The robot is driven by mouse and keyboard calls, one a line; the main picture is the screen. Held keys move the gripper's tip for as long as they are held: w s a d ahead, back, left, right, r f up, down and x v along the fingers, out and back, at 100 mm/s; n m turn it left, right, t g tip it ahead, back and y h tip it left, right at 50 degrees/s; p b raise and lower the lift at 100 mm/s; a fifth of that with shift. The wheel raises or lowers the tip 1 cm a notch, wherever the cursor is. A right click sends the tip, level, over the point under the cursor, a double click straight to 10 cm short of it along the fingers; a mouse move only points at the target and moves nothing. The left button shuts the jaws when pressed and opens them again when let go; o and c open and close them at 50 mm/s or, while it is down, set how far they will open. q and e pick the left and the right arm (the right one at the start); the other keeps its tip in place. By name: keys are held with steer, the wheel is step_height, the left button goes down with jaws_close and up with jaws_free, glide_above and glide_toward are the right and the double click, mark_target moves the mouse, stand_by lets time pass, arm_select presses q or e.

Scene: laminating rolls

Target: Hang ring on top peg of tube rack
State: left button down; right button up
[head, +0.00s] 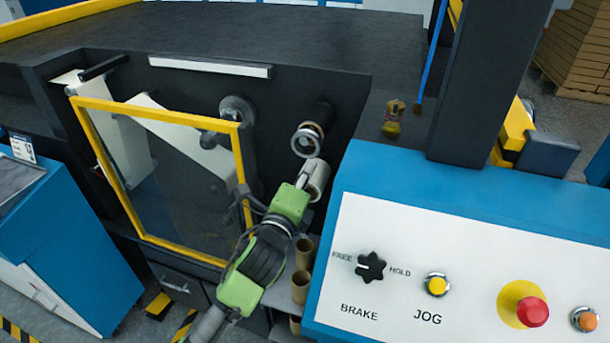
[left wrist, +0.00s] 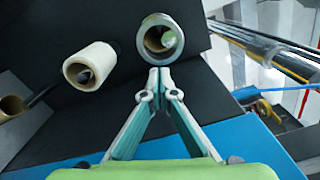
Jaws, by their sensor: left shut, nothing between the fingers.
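A silver metal ring (head: 306,141) sits at the end of a dark shaft that sticks out from the black machine panel. It also shows in the left wrist view (left wrist: 147,44), face towards the camera. My left gripper (head: 306,170) is shut and empty. Its fingertips (left wrist: 158,72) meet just below the ring in the wrist view; I cannot tell whether they touch it. The tube rack shows partly: a white tube (head: 320,175) is beside the gripper, with brown tubes (head: 301,287) lower down. The white tube (left wrist: 92,63) has a dark peg end inside. My right gripper is out of view.
A yellow-framed clear door (head: 185,115) stands left of my left arm. A blue control box with a white panel (head: 400,225) carries a knob and buttons at the right. A small brown and yellow item (head: 393,118) stands on the dark ledge behind it.

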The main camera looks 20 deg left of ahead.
mark_target(318, 153)
arm_select(q)
steer(key=shift+w+d+f+b, duration=0.1)
steer(key=shift+w+b, duration=0.35)
steer(key=shift+w, duration=0.95)
steer(key=shift+w+d+b, duration=0.1)
steer(key=shift+w+b, duration=0.3)
steer(key=shift+w, duration=1)
steer(key=shift+w, duration=0.15)
steer(key=shift+w, duration=1.8)
steer(key=shift+w+r, duration=0.2)
steer(key=shift+w, duration=0.05)
steer(key=shift+w, duration=0.15)
